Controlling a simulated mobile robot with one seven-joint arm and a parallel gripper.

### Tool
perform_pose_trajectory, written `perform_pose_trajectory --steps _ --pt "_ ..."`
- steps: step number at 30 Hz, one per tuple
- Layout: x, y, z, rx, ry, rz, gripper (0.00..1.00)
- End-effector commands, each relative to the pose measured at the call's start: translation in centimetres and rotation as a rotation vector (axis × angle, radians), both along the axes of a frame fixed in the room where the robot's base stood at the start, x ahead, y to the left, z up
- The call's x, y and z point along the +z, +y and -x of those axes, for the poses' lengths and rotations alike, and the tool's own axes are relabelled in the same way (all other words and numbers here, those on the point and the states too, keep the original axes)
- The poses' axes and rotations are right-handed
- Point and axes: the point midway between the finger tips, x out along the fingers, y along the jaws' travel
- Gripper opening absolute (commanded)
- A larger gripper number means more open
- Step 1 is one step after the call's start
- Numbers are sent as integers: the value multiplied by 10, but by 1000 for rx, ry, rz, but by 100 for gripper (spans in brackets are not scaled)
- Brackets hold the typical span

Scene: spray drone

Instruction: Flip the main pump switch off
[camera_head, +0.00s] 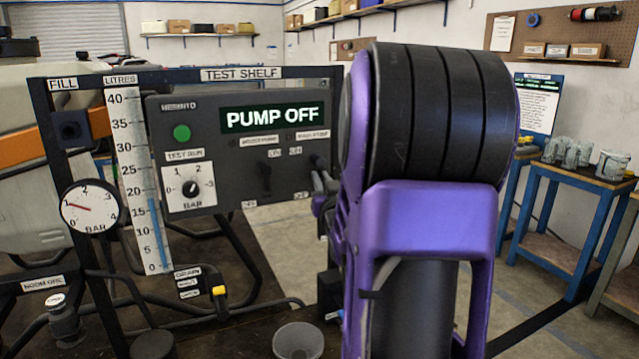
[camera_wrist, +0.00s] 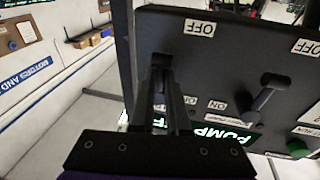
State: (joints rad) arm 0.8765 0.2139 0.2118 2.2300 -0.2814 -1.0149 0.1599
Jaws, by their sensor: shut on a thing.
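The dark control panel (camera_head: 225,175) on the test shelf has a display (camera_head: 270,118) reading "PUMP OFF". It carries two toggle switches; the small labels above them are too blurred to read surely. The left switch (camera_head: 265,180) stands free and shows at the right of the upside-down wrist view (camera_wrist: 265,98). My gripper (camera_head: 322,185) is at the panel's right edge. In the wrist view its fingers (camera_wrist: 162,85) are shut on the right switch, below an OFF label (camera_wrist: 199,28). The fingers mostly hide that switch's lever, so its position is unclear.
A pressure gauge (camera_head: 89,207), a litre tube (camera_head: 137,180) and a green button (camera_head: 181,133) are left of the switches. A regulator knob (camera_head: 190,188) sits below the button. A grey cup (camera_head: 299,341) stands below the panel. Blue tables (camera_head: 575,180) stand at the right.

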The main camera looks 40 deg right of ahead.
Motion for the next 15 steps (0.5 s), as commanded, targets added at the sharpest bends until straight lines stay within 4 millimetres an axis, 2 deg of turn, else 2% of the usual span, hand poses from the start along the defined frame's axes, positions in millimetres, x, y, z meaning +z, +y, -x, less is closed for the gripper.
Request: perform_pose_trajectory --steps 15 --pt "1 -2 0 0 8 39 0"
